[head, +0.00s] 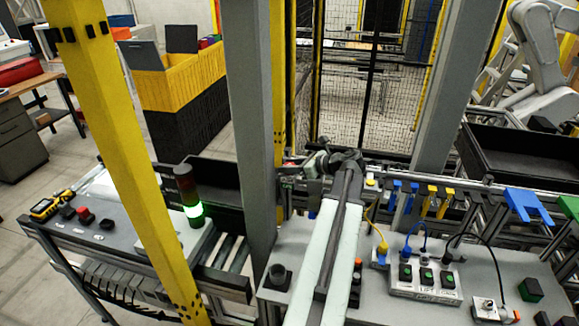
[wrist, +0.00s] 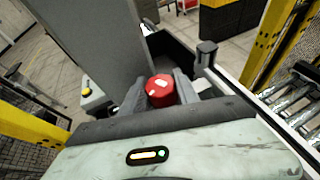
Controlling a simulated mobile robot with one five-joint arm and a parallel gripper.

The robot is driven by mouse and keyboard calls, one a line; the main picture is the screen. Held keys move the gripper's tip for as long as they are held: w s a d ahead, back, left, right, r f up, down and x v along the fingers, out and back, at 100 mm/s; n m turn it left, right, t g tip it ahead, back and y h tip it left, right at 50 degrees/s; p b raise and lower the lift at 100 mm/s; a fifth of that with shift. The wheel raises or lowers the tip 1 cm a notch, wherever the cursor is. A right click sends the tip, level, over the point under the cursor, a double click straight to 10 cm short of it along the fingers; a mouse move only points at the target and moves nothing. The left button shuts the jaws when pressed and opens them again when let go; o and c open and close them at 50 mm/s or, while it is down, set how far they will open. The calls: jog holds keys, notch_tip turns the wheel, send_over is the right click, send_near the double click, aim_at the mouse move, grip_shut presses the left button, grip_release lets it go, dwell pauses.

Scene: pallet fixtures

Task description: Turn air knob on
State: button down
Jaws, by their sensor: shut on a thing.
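The air knob (wrist: 161,92) is round and red with a white mark on its face. In the wrist view it sits between the two dark fingers of my gripper (wrist: 159,86), which are shut on it. In the head view my gripper (head: 301,168) is at the far end of my outstretched arm, beside the grey post. Only a small bit of red shows there at the gripper's tip. The knob's mount is hidden behind the fingers, and I cannot tell its on or off position.
A grey post (head: 247,120) stands just left of my gripper. A yellow post (head: 122,150) is farther left. A signal tower (head: 190,198) glows green near its base. A panel with switches and cables (head: 424,283) lies right of my arm. Mesh fencing (head: 345,80) stands behind.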

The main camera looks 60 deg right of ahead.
jog(key=shift+d+n+g+y, duration=0.1)
jog(key=shift+n+g+y, duration=0.2)
jog(key=shift+n+y, duration=1.45)
jog(key=shift+y, duration=0.35)
jog(key=c, duration=0.9)
grip_release()
jog(key=p+v, duration=0.3)
jog(key=v, duration=0.4)
jog(key=shift+s+r, duration=0.1)
jog(key=shift+r, duration=0.1)
jog(key=shift+s, duration=0.3)
jog(key=shift+w, duration=0.1)
